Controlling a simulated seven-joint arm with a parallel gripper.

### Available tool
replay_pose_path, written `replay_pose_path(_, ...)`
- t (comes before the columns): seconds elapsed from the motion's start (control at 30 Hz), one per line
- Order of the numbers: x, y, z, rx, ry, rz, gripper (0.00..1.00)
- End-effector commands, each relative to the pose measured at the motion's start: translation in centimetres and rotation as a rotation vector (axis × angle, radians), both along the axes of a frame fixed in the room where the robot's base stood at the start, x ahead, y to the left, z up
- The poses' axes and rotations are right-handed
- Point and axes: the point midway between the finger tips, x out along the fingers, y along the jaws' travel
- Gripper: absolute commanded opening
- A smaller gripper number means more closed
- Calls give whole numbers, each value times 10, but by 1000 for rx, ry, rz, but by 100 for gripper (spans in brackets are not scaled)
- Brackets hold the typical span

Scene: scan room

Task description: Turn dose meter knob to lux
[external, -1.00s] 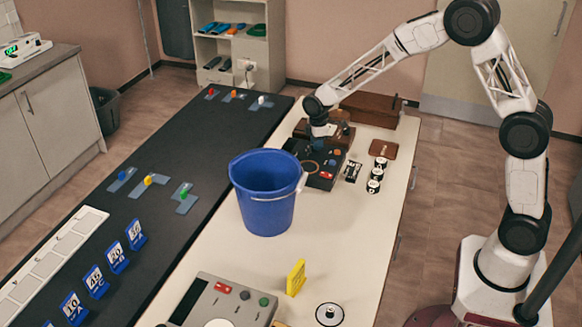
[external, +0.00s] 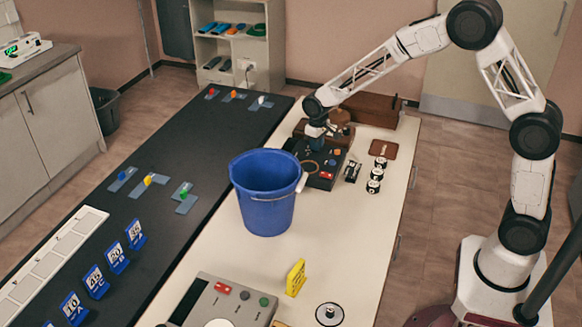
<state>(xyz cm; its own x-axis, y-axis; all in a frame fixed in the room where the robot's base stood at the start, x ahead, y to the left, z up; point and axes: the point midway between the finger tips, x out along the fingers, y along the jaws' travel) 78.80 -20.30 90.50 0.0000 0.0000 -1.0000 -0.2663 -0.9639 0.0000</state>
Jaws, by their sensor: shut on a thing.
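The dose meter seems to be the dark box (external: 322,166) at the far end of the white bench, with a red button and other small controls on its top. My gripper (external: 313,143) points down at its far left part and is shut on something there. The held part is hidden by the gripper and too small to make out, but it sits where a knob on the box would be. The lux mark cannot be read from here.
A blue bucket (external: 265,200) stands in front of the box. Small black-and-white cylinders (external: 374,186) stand to its right, and a brown case (external: 372,108) is behind. A grey control panel (external: 222,303) and a yellow sign (external: 296,278) are at the near end.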

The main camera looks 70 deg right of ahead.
Motion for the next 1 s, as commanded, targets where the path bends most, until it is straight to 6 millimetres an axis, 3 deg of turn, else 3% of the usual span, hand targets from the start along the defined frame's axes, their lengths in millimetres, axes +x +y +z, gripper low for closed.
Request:
replay_pose_path(0.67,0,0,1,0,-1,-81,0)
replay_pose_path(0.7,0,0,1,0,-1,-81,23)
replay_pose_path(0.8,0,0,0,0,0,-80,38)
replay_pose_path(0.83,0,0,0,0,0,-80,43)
replay_pose_path(1.0,0,0,0,0,0,-80,43)
